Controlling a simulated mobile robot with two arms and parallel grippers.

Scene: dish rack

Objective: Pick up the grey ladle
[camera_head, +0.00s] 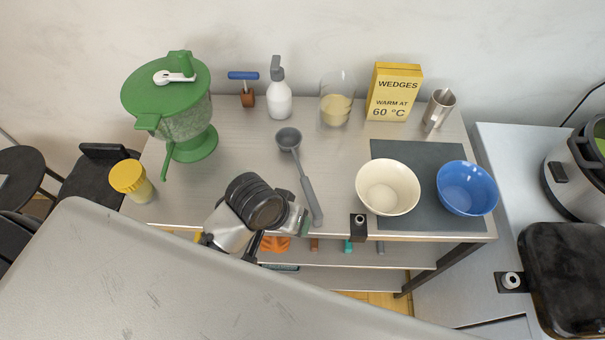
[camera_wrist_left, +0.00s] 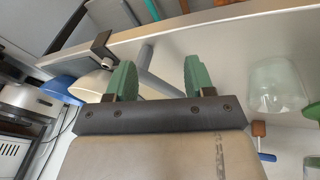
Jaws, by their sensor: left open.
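The grey ladle (camera_head: 310,196) lies on the metal table with its round bowl toward the back and its handle pointing to the front edge. My left gripper (camera_head: 303,221) is at the handle's front end, near the table's front edge. In the left wrist view my left gripper (camera_wrist_left: 158,78) is open, with two green finger pads apart. The ladle's grey handle (camera_wrist_left: 146,56) shows in the gap between the pads, nearer the left pad; whether it touches is unclear. The ladle's bowl is hidden in the wrist view. My right gripper is not in view.
A cream bowl (camera_head: 388,187) and a blue bowl (camera_head: 467,188) stand on a dark mat (camera_head: 400,152) to the right. A black clamp (camera_head: 358,227) sits at the front edge. A green spinner (camera_head: 170,105), white bottle (camera_head: 279,100), glass jar (camera_head: 337,100) and yellow box (camera_head: 394,92) stand behind.

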